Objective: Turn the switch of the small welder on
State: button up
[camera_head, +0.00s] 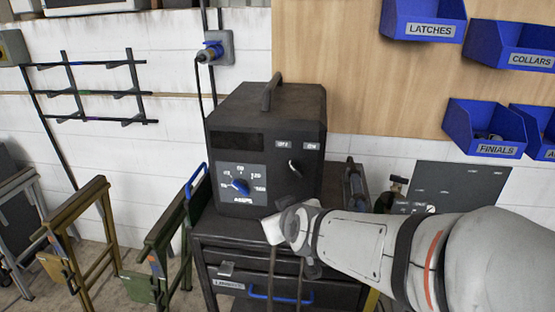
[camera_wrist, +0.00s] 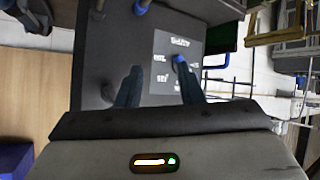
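The small black welder (camera_head: 265,115) stands on a dark tool cabinet in the middle of the head view. Its switch (camera_head: 295,169) is on the right of the front face, below two small light labels; the right one seems to read ON. The switch handle seems tilted up-left, towards the left label. A blue amps dial (camera_head: 240,186) sits left of it and also shows in the wrist view (camera_wrist: 179,60). My gripper (camera_head: 285,212) is in front of the welder's lower right, below the switch and apart from it. In the wrist view its two fingers (camera_wrist: 157,72) are spread and empty.
The dark cabinet (camera_head: 230,235) has drawers, one with a blue handle. Cables hang in front of it. Folding trestles (camera_head: 165,245) stand at the left. Blue bins (camera_head: 485,128) hang on the wooden board at the upper right. A wall socket with a blue plug (camera_head: 212,50) is behind the welder.

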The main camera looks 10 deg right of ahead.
aim_at(294, 169)
jog(key=w+d+r+t+h, duration=0.1)
jog(key=w+t+h, duration=0.1)
jog(key=w, duration=0.2)
jog(key=w+d+r+t+h+p, duration=0.1)
jog(key=w+d+t+h, duration=0.1)
jog(key=w, duration=0.2)
jog(key=w+d+r+t+h+p, duration=0.1)
jog(key=w+t+h, duration=0.1)
jog(key=w, duration=0.1)
jog(key=shift+w+d+r+n+h, duration=0.2)
jog(key=shift+w+r+n+h, duration=0.1)
jog(key=shift+w+n, duration=0.1)
grip_shut()
dwell(0.3)
